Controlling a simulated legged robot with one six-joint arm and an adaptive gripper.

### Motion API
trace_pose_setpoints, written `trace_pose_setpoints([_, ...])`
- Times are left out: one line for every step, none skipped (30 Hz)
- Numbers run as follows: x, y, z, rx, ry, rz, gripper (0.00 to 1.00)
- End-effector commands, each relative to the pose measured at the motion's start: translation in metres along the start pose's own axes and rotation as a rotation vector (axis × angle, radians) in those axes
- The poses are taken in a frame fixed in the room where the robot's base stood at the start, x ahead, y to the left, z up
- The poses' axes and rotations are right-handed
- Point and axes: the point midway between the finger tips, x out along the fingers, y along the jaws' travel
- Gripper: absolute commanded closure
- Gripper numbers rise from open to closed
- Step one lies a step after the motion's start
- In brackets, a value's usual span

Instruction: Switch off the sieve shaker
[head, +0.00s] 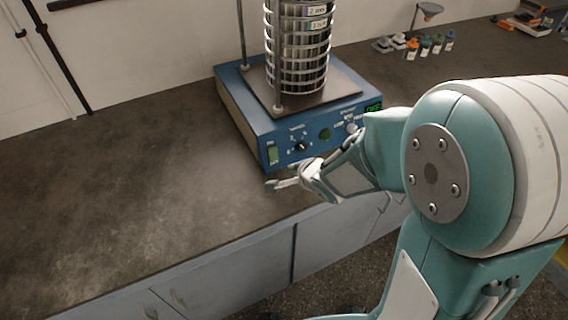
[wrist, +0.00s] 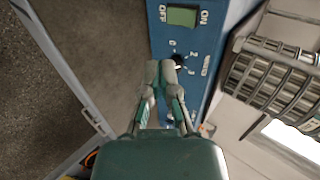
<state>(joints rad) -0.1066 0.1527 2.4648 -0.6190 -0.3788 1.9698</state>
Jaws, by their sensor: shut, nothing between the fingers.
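The sieve shaker (head: 232,92) is a blue box on the bench with a tall stack of metal sieves (head: 297,50) on top. Its front panel has a green rocker switch (head: 273,155) at the left end, which in the wrist view (wrist: 183,16) lies between the OFF and ON labels. A dark knob (head: 301,146) is beside the switch; it also shows in the wrist view (wrist: 180,60), partly behind the fingers. My gripper (head: 279,183) is shut and empty, just in front of the panel and below the switch. Its fingertips also show in the wrist view (wrist: 160,68), apart from the switch.
The dark bench top (head: 120,180) is clear to the left of the shaker. Small bottles (head: 424,47) and a funnel stand (head: 428,11) are at the back right. Grey cabinets (head: 230,255) are below the bench edge.

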Motion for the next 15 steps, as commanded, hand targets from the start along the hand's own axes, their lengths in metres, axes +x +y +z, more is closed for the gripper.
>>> trace_pose_setpoints([-0.007, 0.001, -0.001, 0.000, 0.001, -0.002, 1.00])
trace_pose_setpoints([-0.009, 0.002, 0.000, 0.000, 0.002, -0.001, 1.00])
trace_pose_setpoints([-0.012, 0.003, 0.001, 0.000, 0.003, 0.000, 1.00])
trace_pose_setpoints([-0.014, 0.003, 0.001, -0.001, 0.003, 0.000, 1.00])
trace_pose_setpoints([-0.015, 0.004, 0.002, -0.002, 0.003, 0.001, 1.00])
trace_pose_setpoints([-0.017, 0.004, 0.003, -0.003, 0.003, 0.002, 1.00])
trace_pose_setpoints([-0.017, 0.004, 0.004, -0.003, 0.003, 0.003, 1.00])
trace_pose_setpoints([-0.018, 0.004, 0.004, -0.004, 0.003, 0.003, 1.00])
trace_pose_setpoints([-0.018, 0.004, 0.005, -0.004, 0.003, 0.003, 1.00])
trace_pose_setpoints([-0.018, 0.004, 0.005, -0.005, 0.003, 0.004, 1.00])
trace_pose_setpoints([-0.018, 0.004, 0.005, -0.005, 0.003, 0.004, 1.00])
trace_pose_setpoints([-0.018, 0.004, 0.005, -0.005, 0.003, 0.004, 1.00])
trace_pose_setpoints([-0.018, 0.004, 0.005, -0.005, 0.003, 0.003, 1.00])
trace_pose_setpoints([-0.018, 0.004, 0.005, -0.004, 0.003, 0.003, 1.00])
trace_pose_setpoints([-0.018, 0.004, 0.004, -0.004, 0.003, 0.003, 1.00])
